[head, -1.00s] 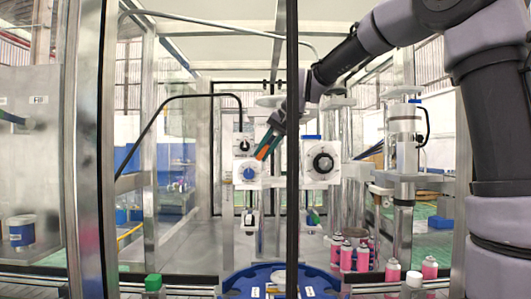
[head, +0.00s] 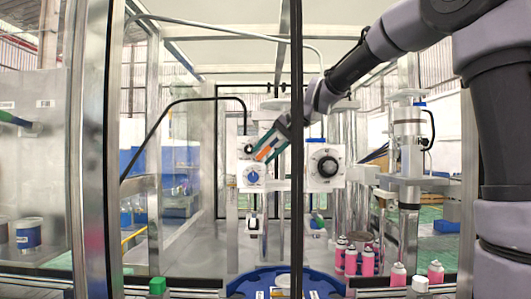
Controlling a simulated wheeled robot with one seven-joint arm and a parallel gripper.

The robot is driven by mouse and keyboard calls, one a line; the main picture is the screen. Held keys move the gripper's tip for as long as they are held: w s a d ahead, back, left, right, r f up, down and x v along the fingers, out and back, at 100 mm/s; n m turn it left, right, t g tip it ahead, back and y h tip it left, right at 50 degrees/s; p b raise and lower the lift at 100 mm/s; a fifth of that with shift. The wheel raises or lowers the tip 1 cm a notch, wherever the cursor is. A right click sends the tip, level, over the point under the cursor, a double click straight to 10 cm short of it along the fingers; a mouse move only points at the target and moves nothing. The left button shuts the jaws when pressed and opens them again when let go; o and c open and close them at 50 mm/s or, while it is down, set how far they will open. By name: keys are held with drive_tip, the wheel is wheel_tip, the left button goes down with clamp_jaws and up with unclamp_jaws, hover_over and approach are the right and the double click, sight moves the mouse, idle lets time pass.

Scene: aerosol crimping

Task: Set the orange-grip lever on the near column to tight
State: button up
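My gripper (head: 268,148) reaches in from the upper right, in front of the left white control box (head: 245,148). Green and orange strips show at its tip. I cannot tell whether the orange strip is part of the gripper or the lever's orange grip. No lever with an orange grip can be made out clearly elsewhere. The finger gap is too small to read.
A dark vertical frame post (head: 296,220) crosses the view in front of the machine. Pink cans (head: 367,262) stand at the lower right. A blue round table (head: 240,285) is at the bottom centre. A metal column (head: 408,185) stands right of the dials.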

drive_tip(key=v, duration=1)
drive_tip(key=shift+d+r, duration=0.2)
drive_tip(key=shift+d, duration=0.15)
drive_tip(key=shift+s, duration=0.1)
